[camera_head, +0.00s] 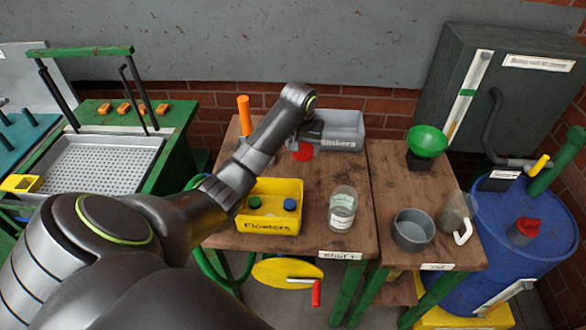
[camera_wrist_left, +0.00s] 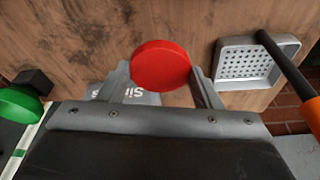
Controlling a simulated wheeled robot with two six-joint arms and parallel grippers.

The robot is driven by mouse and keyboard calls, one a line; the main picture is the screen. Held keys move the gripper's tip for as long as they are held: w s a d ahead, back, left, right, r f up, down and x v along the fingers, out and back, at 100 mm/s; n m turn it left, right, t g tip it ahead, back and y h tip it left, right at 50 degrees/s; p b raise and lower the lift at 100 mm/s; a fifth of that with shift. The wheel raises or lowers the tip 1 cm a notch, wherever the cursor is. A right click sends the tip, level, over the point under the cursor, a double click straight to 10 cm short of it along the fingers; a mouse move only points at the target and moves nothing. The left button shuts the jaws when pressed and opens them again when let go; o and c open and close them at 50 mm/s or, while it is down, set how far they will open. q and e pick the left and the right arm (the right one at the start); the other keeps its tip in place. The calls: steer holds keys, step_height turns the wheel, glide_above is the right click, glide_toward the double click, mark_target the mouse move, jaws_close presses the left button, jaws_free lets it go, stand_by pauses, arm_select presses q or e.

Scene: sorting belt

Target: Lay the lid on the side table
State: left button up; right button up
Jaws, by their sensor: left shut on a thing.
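The lid is a red disc (camera_head: 302,152). In the left wrist view the red lid (camera_wrist_left: 160,65) sits between the two fingertips. My left gripper (camera_head: 306,140) is shut on it and holds it over the back part of a brown wooden table (camera_head: 322,184), in front of the grey Sinkers bin. The gripper also shows in the left wrist view (camera_wrist_left: 162,84). Any gap between lid and tabletop is hard to judge. A second wooden table top (camera_head: 393,185) adjoins it on the right. I cannot tell which is the side table. My right gripper is not in view.
The grey bin (camera_head: 343,132), yellow Floaters bin (camera_head: 270,222), clear jar (camera_head: 342,210) and strainer (camera_wrist_left: 256,42) crowd the left table. The right one holds a green funnel (camera_head: 427,141), grey pot (camera_head: 413,230) and clear jug (camera_head: 458,213). A blue drum (camera_head: 530,245) stands beyond.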

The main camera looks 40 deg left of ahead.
arm_select(q)
steer(key=shift+s+d+m, duration=0.1)
steer(key=shift+s+m, duration=0.3)
steer(key=shift+m, duration=0.4)
steer(key=shift+s+f+t, duration=0.1)
steer(key=shift+f+t, duration=0.2)
glide_toward(302, 173)
steer(key=shift+d+f+h+p, duration=0.3)
steer(key=shift+f, duration=1.1)
step_height(302, 173, down, 3)
steer(key=shift+f, duration=0.15)
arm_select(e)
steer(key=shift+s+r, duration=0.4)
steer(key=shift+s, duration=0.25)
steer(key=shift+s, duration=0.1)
arm_select(q)
steer(key=o, duration=0.9)
steer(key=shift+f, duration=0.1)
